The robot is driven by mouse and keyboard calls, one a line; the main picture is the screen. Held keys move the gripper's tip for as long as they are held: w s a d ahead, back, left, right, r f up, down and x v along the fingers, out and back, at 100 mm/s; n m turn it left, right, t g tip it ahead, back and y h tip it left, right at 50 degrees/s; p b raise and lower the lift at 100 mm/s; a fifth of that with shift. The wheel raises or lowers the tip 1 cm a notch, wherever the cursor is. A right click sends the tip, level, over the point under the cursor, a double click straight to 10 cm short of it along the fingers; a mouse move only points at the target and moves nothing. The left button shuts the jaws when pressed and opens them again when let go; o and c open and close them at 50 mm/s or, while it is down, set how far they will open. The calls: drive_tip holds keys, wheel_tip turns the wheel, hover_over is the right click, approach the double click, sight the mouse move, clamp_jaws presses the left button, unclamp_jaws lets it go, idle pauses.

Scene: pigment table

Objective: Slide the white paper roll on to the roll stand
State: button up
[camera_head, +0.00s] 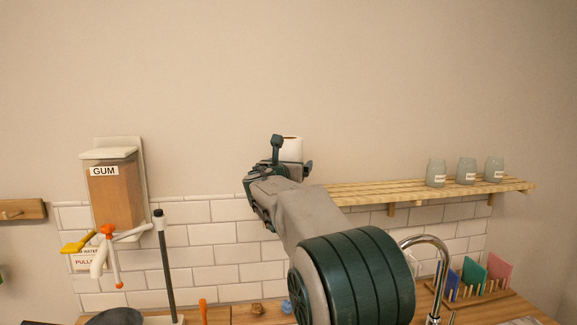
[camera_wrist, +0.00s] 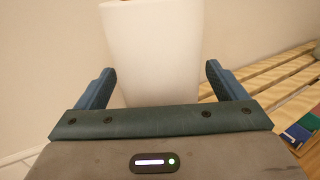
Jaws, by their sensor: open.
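The white paper roll (camera_head: 293,147) is upright near the left end of the wall shelf; its base is hidden by my gripper. In the wrist view the roll (camera_wrist: 153,45) stands between the two fingers of my gripper (camera_wrist: 160,70). The jaws are open, with a gap showing on the right side and a smaller one on the left. In the head view my gripper (camera_head: 292,160) is raised at the roll's height. A dark upright post (camera_head: 166,265) on a pale base stands on the counter at the left; it looks like the roll stand. Its top is bare.
The slatted wooden shelf (camera_head: 400,191) carries several labelled jars (camera_head: 466,171) at its right. A GUM dispenser (camera_head: 115,195) hangs at the left, with coloured spigot arms (camera_head: 108,236) close to the post. A curved tap (camera_head: 440,262) and coloured cards (camera_head: 497,270) are at the right.

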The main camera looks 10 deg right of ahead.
drive_tip(key=b+v, duration=0.4)
drive_tip(key=v, duration=1)
drive_tip(key=shift+w, duration=0.1)
drive_tip(key=s+d+f+m+g+y, duration=0.1)
drive_tip(key=s+d+f+m+g, duration=0.8)
drive_tip(key=s+f+m, duration=0.6)
drive_tip(key=s+a+f+m+g+y, duration=0.1)
drive_tip(key=s+f+m+g+y, duration=0.1)
drive_tip(key=s+f+m, duration=0.6)
drive_tip(key=s+a+f+m+g+y, duration=0.2)
drive_tip(key=s+f+m+y, duration=0.2)
drive_tip(key=s+f+m, duration=0.3)
drive_tip(key=s+f, duration=0.2)
drive_tip(key=s, duration=0.2)
drive_tip(key=shift+s+m+y, duration=0.2)
drive_tip(key=shift+m+y, duration=0.1)
drive_tip(key=shift+m, duration=0.1)
